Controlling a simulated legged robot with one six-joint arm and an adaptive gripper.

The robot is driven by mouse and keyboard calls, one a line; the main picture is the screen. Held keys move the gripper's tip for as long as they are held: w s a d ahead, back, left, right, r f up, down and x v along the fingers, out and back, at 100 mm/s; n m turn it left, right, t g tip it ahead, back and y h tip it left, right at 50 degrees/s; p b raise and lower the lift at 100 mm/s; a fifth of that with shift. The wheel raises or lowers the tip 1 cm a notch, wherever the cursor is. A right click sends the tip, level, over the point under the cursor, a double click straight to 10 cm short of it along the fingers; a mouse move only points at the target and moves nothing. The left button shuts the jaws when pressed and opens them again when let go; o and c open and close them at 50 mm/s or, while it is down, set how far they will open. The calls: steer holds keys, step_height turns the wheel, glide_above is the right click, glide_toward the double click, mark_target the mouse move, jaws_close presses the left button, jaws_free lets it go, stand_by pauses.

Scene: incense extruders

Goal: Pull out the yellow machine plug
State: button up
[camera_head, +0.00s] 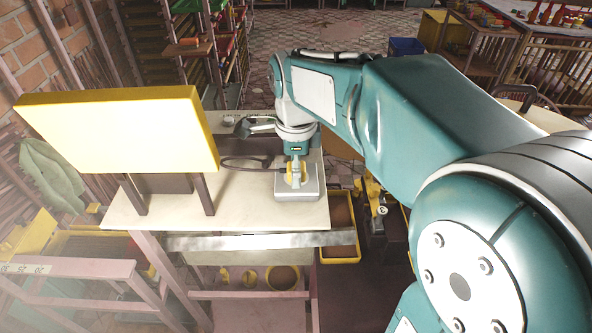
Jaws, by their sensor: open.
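The yellow plug (304,176) sits on top of a pale grey box (296,194), which stands near the front right corner of a light tabletop (245,208). A dark cable (240,162) loops on the table to the left of the box. My gripper (296,168) hangs down from the wrist, right over the plug, and is open. It covers the middle of the plug. Whether the fingers touch the plug is too small to tell.
A large yellow panel (120,130) on legs stands at the table's left. A small dark and grey item (245,127) shows just left of my wrist. A yellow-rimmed bin (356,236) is below the table's right edge. Shelving (170,75) stands behind.

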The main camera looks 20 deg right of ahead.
stand_by(0.6)
jaws_close()
steer(key=shift+r, duration=3)
